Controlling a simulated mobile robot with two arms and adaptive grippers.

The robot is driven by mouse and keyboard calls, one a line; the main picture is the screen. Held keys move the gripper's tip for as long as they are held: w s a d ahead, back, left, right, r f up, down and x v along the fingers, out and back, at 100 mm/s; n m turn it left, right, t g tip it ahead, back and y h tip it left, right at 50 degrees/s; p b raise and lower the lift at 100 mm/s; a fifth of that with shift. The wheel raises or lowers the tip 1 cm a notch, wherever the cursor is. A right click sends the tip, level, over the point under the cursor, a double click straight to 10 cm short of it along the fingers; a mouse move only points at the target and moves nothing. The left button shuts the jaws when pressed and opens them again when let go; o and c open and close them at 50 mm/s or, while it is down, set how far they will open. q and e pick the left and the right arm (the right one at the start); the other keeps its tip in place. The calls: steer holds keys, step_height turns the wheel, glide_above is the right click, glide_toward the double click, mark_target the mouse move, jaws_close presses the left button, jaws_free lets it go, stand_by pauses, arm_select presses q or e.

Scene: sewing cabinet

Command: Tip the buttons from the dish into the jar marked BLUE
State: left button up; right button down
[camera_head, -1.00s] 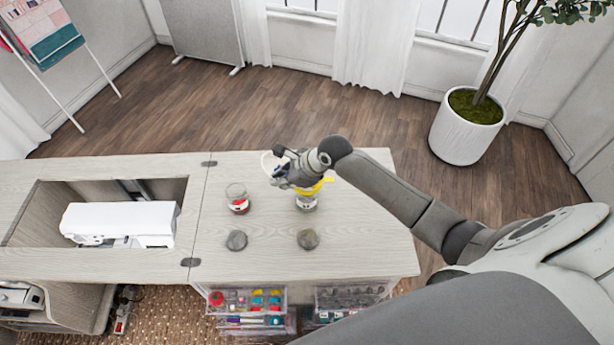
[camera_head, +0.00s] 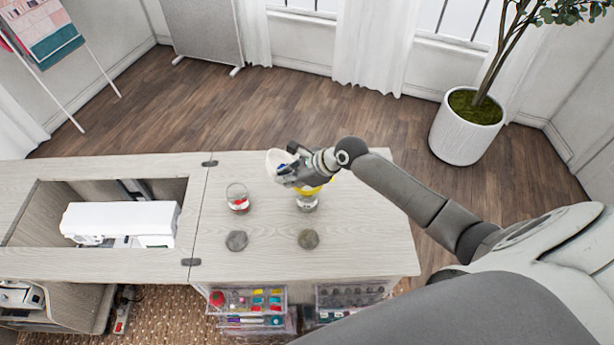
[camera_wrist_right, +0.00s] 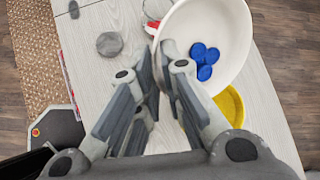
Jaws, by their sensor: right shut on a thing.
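My right gripper (camera_head: 287,177) is shut on the rim of a white dish (camera_head: 273,160), held above the cabinet top. In the right wrist view the dish (camera_wrist_right: 232,30) shows its inside, with several blue buttons (camera_wrist_right: 204,60) lying together in it. One glass jar (camera_head: 237,202) with red contents stands left of the gripper. A second clear jar (camera_head: 307,204) stands just below and right of the gripper, its upper part partly hidden. I cannot read a BLUE mark on either jar. My left gripper is not in view.
A yellow dish-like thing (camera_head: 326,185) is partly hidden behind my right gripper. Two round grey lids (camera_head: 236,240) (camera_head: 308,239) lie in front of the jars. A white sewing machine (camera_head: 120,223) sits in the left recess. The cabinet top (camera_head: 365,240) is clear at right.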

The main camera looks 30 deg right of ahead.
steer(key=shift+d, duration=0.15)
steer(key=shift+s+d+r+y, duration=0.1)
steer(key=shift+r+y, duration=0.05)
steer(key=shift+y, duration=0.15)
steer(key=shift+s+d+f+m+t+y, duration=0.1)
steer(key=shift+d+f+m+t+y, duration=0.3)
steer(key=shift+y, duration=0.3)
stand_by(0.4)
